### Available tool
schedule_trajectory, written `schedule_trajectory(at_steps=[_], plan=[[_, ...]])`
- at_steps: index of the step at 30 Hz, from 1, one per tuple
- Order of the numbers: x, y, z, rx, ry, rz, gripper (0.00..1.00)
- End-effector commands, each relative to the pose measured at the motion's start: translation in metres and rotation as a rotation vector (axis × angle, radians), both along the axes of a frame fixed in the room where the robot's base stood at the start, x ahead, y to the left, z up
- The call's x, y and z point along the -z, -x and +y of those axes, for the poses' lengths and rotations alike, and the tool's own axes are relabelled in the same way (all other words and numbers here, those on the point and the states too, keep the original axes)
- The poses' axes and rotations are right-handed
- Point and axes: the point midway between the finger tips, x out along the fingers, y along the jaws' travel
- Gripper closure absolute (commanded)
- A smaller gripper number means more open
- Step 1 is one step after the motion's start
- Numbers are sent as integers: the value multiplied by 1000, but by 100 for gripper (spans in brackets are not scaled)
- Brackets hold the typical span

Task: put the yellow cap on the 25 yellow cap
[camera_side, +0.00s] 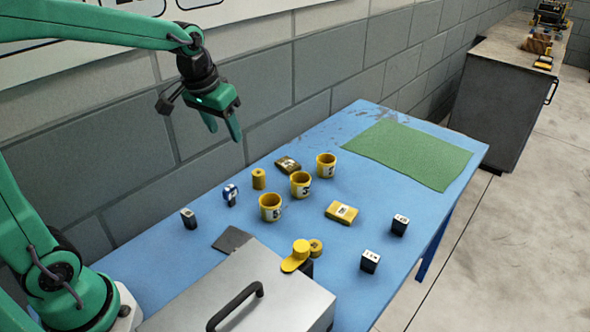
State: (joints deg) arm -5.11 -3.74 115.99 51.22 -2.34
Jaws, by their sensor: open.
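My gripper (223,133) hangs open and empty, high above the back left of the blue table. A round yellow cap-like piece (301,247) lies near the metal case, with a flat yellow part under or beside it. A second small round yellow piece (315,247) is just right of it. A short yellow cylinder (259,178) stands further back. Three yellow cups with white number labels stand in a slanting row: front (270,208), middle (300,184) and back (326,166). I cannot make out a 25 on anything, so I cannot tell which piece bears it.
Dark labelled blocks stand at left (188,218), right (400,225) and front right (369,262). A yellow box (341,212) and a dark yellow box (288,164) lie among the cups. The metal case (245,290) fills the front. A green mat (410,153) lies bare at the far end.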

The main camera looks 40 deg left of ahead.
Motion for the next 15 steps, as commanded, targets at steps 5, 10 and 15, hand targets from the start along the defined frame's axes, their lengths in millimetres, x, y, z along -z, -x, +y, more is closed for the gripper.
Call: schedule_trajectory(at_steps=[5,10,15], plan=[[-16,38,-10,29,-6,-48,48],[-24,74,-19,56,-12,-90,48],[-25,108,-26,81,-17,-131,48]])
